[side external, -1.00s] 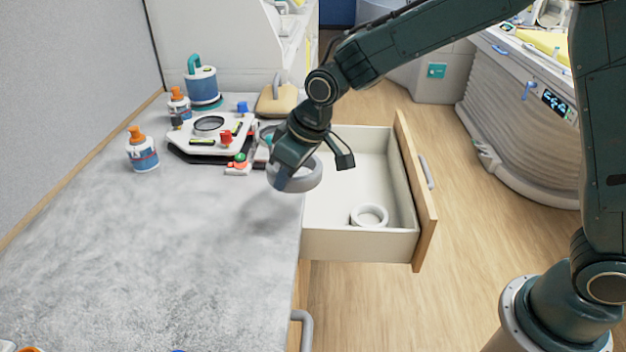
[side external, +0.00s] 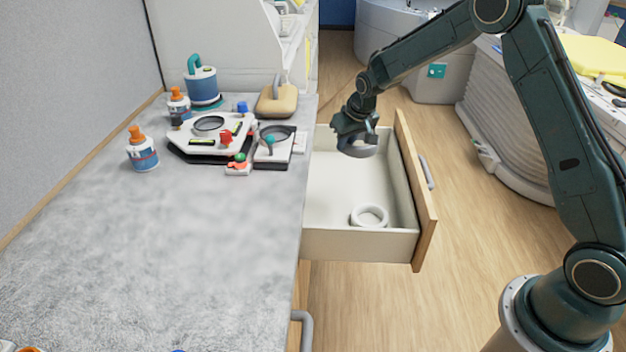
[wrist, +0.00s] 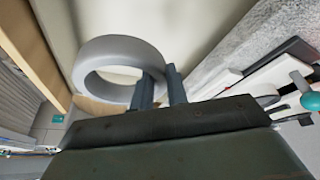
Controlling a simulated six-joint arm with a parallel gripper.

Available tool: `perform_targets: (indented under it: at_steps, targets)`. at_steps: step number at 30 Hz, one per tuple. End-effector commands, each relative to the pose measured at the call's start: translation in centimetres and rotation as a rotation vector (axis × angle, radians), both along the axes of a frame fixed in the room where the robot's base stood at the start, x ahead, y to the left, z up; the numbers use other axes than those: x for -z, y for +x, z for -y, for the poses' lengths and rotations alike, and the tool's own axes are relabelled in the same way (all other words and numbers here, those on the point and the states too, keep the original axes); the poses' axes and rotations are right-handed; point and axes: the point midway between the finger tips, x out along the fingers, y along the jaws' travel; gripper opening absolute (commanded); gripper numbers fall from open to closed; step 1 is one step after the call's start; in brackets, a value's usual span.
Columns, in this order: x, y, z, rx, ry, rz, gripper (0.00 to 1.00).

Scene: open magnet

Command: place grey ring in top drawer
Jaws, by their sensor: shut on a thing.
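The grey ring (wrist: 92,62) is held at its edge between the fingers of my gripper (wrist: 160,90) in the wrist view. In the side external view my gripper (side external: 356,138) is shut on the grey ring (side external: 360,152), over the far part of the open top drawer (side external: 330,238). The ring appears above the drawer floor; its exact height is hard to tell. A white ring (side external: 369,217) lies on the drawer floor near the front side in the picture.
The grey countertop (side external: 170,260) lies left of the drawer. It bears a white device (side external: 205,140), a smaller device (side external: 275,150), bottles (side external: 143,150) and a tan block (side external: 277,101). The wooden drawer front (side external: 425,215) stands up at the right. The drawer's middle floor is free.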

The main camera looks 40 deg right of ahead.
Motion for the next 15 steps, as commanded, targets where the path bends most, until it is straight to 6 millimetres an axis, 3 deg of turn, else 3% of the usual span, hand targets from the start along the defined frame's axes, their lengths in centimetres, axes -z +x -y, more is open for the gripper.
perform_targets:
  at_steps: [6,15]
  targets:
    - [0.8,3.2,4.1,0.073,-0.001,0.000,0.00]
    - [1.8,6.1,9.3,0.163,-0.001,0.000,0.00]
